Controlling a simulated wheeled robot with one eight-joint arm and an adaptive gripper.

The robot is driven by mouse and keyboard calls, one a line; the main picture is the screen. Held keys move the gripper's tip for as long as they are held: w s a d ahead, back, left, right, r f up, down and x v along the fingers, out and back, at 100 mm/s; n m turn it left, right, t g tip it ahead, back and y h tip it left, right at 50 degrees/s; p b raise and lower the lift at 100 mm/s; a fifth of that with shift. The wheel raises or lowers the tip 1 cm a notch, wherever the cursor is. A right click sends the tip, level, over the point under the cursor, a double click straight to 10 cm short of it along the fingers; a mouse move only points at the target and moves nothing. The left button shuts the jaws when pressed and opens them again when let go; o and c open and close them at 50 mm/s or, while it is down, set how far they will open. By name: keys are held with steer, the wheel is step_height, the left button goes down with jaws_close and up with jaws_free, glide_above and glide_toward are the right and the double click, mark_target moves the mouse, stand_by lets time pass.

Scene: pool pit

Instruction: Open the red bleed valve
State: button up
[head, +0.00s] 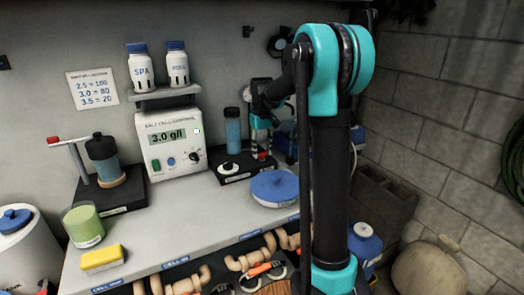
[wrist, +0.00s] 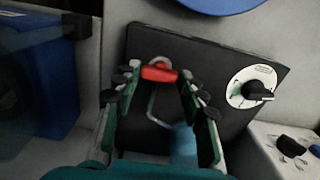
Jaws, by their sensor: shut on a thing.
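The red valve handle (wrist: 159,73) sits at the end of a bent metal rod on a black plate (wrist: 222,63). In the wrist view it lies between the fingertips of my gripper (wrist: 158,80), which is shut on it. In the head view my gripper (head: 262,142) reaches down at the right end of the black base (head: 232,177), and only a small red patch (head: 262,156) of the handle shows beneath it. The fingers and arm hide most of the valve there.
A white dial with a black knob (wrist: 256,92) is beside the handle. A blue bottle (head: 232,132) stands on the same base. A blue round lid (head: 274,186) lies in front. A control box (head: 172,140) and another stand with a red-tipped rod (head: 54,140) are left.

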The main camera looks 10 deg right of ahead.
steer(key=o, duration=1.2)
steer(key=shift+c, duration=0.2)
step_height(320, 180, up, 12)
